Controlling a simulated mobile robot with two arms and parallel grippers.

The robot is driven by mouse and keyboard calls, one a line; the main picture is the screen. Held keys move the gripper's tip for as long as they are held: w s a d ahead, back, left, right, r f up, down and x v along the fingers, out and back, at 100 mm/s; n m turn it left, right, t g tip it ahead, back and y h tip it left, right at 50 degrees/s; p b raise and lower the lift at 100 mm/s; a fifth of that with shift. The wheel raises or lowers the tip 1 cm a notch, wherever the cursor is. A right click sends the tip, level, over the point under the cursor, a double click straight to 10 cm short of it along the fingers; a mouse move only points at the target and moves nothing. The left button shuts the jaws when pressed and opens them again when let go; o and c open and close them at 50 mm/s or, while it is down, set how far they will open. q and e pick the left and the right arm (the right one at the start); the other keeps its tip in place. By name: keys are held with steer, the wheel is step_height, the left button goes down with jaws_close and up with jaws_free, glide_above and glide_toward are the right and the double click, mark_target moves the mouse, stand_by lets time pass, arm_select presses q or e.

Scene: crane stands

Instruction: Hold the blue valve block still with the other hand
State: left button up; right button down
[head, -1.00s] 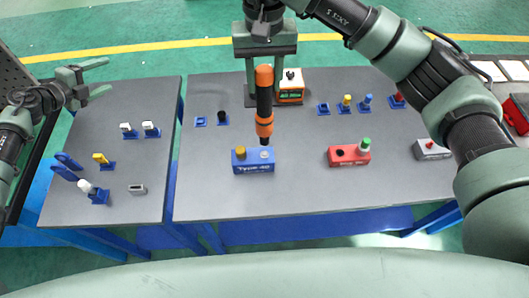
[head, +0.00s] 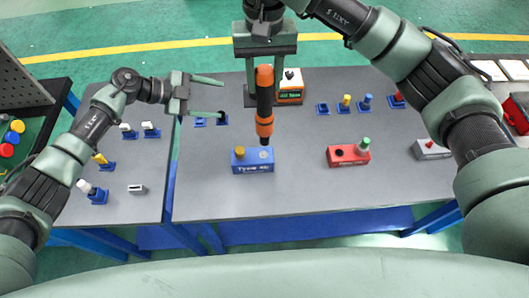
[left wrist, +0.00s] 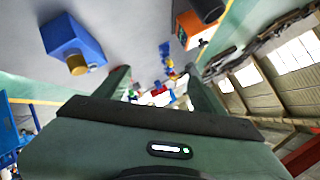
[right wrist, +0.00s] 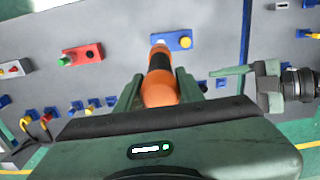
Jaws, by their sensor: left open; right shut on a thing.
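The blue valve block (head: 253,168) stands on the table with a yellow knob on its left. My right gripper (head: 264,68) is shut on an orange and black screwdriver-like tool (head: 264,100), which stands upright with its lower end at the block's right side. The tool and block also show in the right wrist view (right wrist: 160,85). My left gripper (head: 207,96) is open and empty, up and to the left of the block, apart from it. In the left wrist view the block (left wrist: 70,42) lies to the upper left, outside the fingers.
A red block (head: 348,155) with a green knob and a grey block (head: 431,149) stand to the right. An orange device (head: 289,88) stands behind the tool. Small blue holders line the back. The left table (head: 135,205) carries several small parts. Table space in front is clear.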

mark_target(232, 161)
arm_select(q)
steer(key=s+a+f+n+g, duration=0.1)
steer(key=s+f+n, duration=0.1)
steer(key=s+f, duration=0.1)
steer(key=s+a+f+n+g, duration=0.1)
steer(key=s+f, duration=0.3)
steer(key=s+a+f+n+g, duration=0.1)
steer(key=s+f+n, duration=0.1)
steer(key=s+f, duration=0.1)
steer(key=shift+s+a+f+n, duration=0.15)
steer(key=shift+s+f, duration=0.05)
steer(key=shift+f, duration=0.25)
steer(key=shift+s+a+f+n, duration=0.15)
steer(key=shift+s+f, duration=0.05)
steer(key=shift+f, duration=0.2)
steer(key=shift+s+d+f, duration=0.1)
steer(key=shift+d+f, duration=0.25)
steer(key=shift+x, duration=4)
jaws_close()
